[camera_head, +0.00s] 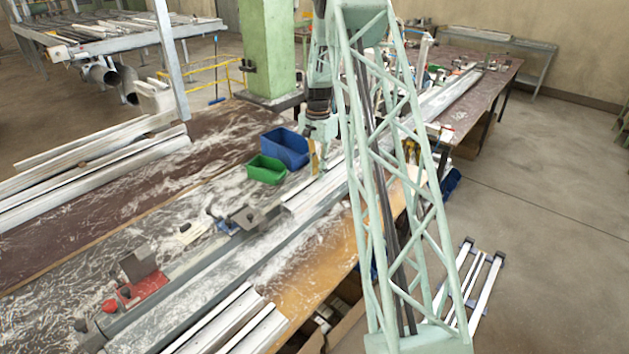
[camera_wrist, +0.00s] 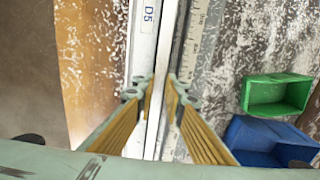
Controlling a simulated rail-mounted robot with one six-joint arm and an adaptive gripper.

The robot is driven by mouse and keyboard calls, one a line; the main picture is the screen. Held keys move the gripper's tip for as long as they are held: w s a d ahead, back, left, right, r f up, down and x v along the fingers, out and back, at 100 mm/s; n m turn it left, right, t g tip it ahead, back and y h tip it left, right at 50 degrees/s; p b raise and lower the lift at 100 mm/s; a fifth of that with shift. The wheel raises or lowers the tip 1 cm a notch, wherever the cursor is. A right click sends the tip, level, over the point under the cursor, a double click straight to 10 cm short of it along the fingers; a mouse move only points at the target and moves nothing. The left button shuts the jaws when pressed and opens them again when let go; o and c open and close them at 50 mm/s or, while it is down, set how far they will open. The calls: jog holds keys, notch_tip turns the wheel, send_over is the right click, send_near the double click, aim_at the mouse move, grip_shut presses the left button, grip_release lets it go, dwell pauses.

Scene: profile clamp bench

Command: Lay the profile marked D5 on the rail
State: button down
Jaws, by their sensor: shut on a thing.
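My gripper (camera_wrist: 161,88) has its yellow fingers closed on a narrow upright strip of the pale profile marked D5 (camera_wrist: 146,40). The label D5 shows near the top of the wrist view, on the flat face left of the strip. In the head view my gripper (camera_head: 316,168) points down at the long pale profile (camera_head: 300,203), whose near end shows. The rail with a ruler scale (camera_wrist: 204,40) runs alongside, right of the profile in the wrist view. I cannot tell whether the profile touches the rail or hangs just above it.
A green bin (camera_head: 266,170) and a blue bin (camera_head: 284,147) stand beside my gripper. A red clamp (camera_head: 143,287) and a grey clamp (camera_head: 246,217) sit along the bench. More profiles (camera_head: 232,322) lie at the front edge. Metal shavings cover the bench.

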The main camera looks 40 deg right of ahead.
aim_at(314, 179)
jog(key=shift+w+a, duration=0.25)
jog(key=shift+a, duration=0.25)
jog(key=shift+f, duration=1.8)
jog(key=shift+f, duration=0.15)
jog(key=c, duration=2.6)
grip_release()
jog(key=shift+c, duration=0.2)
jog(key=shift+a+r, duration=0.1)
jog(key=shift+r, duration=0.1)
jog(key=shift+r, duration=5.95)
